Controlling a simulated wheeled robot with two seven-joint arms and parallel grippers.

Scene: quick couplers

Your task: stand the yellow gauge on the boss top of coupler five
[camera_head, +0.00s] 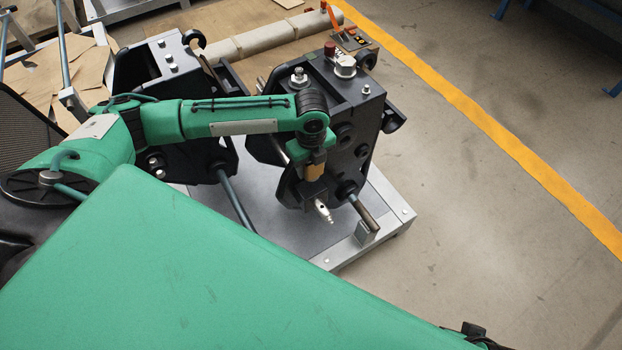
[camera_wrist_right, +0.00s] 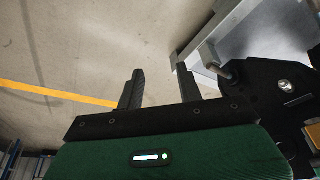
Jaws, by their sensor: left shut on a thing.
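My left gripper (camera_head: 316,151) hangs from the green arm in front of the nearer right black coupler (camera_head: 352,115). It is shut on a small dull yellow block (camera_head: 316,166), which appears to be the yellow gauge; its outline is partly lost against the dark coupler. The coupler's top carries a silver hex boss (camera_head: 345,66) and a silver stud (camera_head: 299,77). A second black coupler (camera_head: 140,68) stands to the left, partly behind my arm. I can read no coupler number. My right gripper (camera_wrist_right: 159,87) is open and empty in the right wrist view.
The couplers stand on a grey metal base (camera_head: 385,190) with a rod and upright plate at its front corner. A silver fitting (camera_head: 323,211) shows below the gripper. Cardboard and a pale roll (camera_head: 260,40) lie behind.

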